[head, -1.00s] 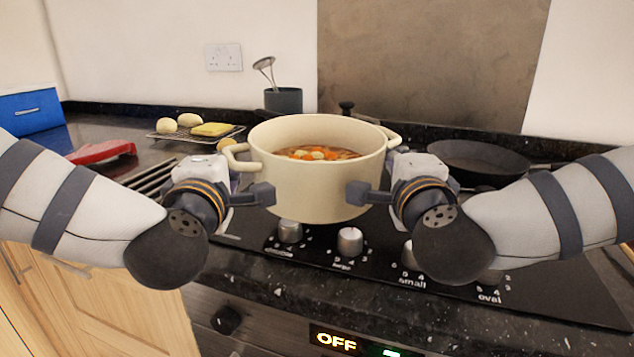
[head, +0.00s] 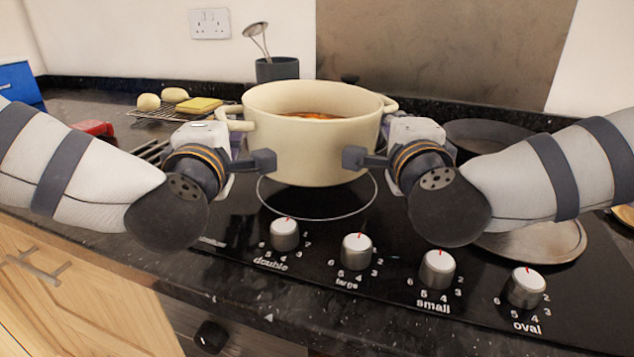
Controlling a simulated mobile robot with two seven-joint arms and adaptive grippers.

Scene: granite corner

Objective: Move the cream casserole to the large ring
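The cream casserole (head: 312,142) is in the middle of the head view, upright, with a little orange food showing inside. It is between my two grippers. My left gripper (head: 262,162) is at its left handle (head: 232,112) and my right gripper (head: 356,158) at its right handle. One finger of each shows against the pot's front wall; the other fingers are hidden, but both grippers appear shut on the handles. A pale ring outline (head: 318,218) on the black hob shows below and in front of the pot. I cannot tell the gap between pot and hob.
Several knobs line the hob's front, including the one marked large (head: 357,251). A dark pan (head: 488,132) stands behind my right arm. A round metal disc (head: 535,241) lies at the right. A wire rack (head: 150,114) with food and a utensil pot (head: 277,69) stand behind.

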